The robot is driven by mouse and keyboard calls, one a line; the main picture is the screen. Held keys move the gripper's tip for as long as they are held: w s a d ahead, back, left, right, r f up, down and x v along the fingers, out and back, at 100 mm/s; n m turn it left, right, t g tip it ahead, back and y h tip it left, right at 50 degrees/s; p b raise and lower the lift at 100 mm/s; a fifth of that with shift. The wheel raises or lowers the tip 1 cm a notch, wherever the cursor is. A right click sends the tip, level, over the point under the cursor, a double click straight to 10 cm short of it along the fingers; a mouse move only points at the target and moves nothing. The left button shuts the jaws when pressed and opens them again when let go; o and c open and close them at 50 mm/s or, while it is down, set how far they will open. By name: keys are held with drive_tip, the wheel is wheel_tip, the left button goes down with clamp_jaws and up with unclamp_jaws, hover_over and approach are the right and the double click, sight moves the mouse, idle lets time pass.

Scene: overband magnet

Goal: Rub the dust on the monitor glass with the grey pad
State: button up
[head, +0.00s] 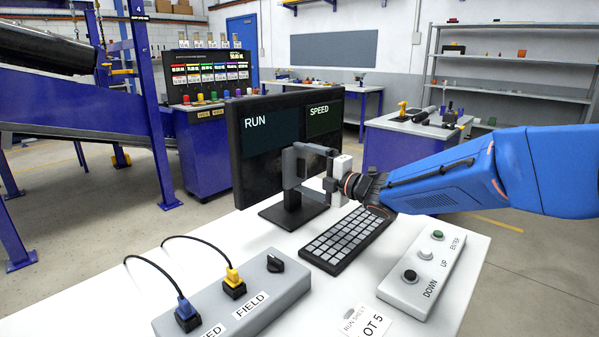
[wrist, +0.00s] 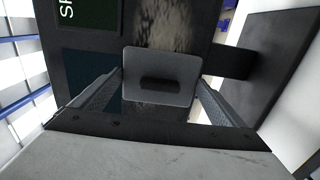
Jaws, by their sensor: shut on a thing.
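The monitor (head: 265,170) stands on the white desk, with RUN and SPEED panels on its dark glass. My gripper (head: 308,165) is in front of the glass, right of the screen's middle in the head view. It is shut on the grey pad (wrist: 160,65), a plate with a dark slot, held between both fingers in the wrist view. The dust (wrist: 167,22) is a pale speckled patch on the glass, beyond the pad's upper edge in that view; the pad hides part of the glass. I cannot tell whether the pad touches the glass.
A keyboard (head: 347,240) lies below my gripper. A grey box with DOWN, UP and ENTER buttons (head: 425,270) is at right. A grey FIELD box (head: 235,305) with two cables is at front left. A paper run sheet (head: 367,318) lies at the front edge.

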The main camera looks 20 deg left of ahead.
approach(313, 157)
drive_tip(key=shift+w+a, duration=1.9)
drive_tip(key=shift+w, duration=0.95)
drive_tip(key=shift+a, duration=0.1)
drive_tip(key=shift+s+a, duration=0.4)
drive_tip(key=shift+s, duration=0.45)
drive_tip(key=shift+s+a, duration=0.4)
drive_tip(key=shift+s, duration=0.4)
drive_tip(key=shift+c, duration=0.4)
drive_tip(key=shift+s+a, duration=1)
drive_tip(key=shift+s, duration=1.45)
drive_tip(key=shift+s+a, duration=1)
drive_tip(key=shift+s, duration=1.4)
drive_tip(key=shift+s+a, duration=1)
drive_tip(key=shift+s, duration=1.45)
drive_tip(key=shift+r, duration=0.1)
drive_tip(key=shift+d, duration=0.1)
drive_tip(key=w+d, duration=0.2)
drive_tip(key=w, duration=0.4)
drive_tip(key=shift+d, duration=0.25)
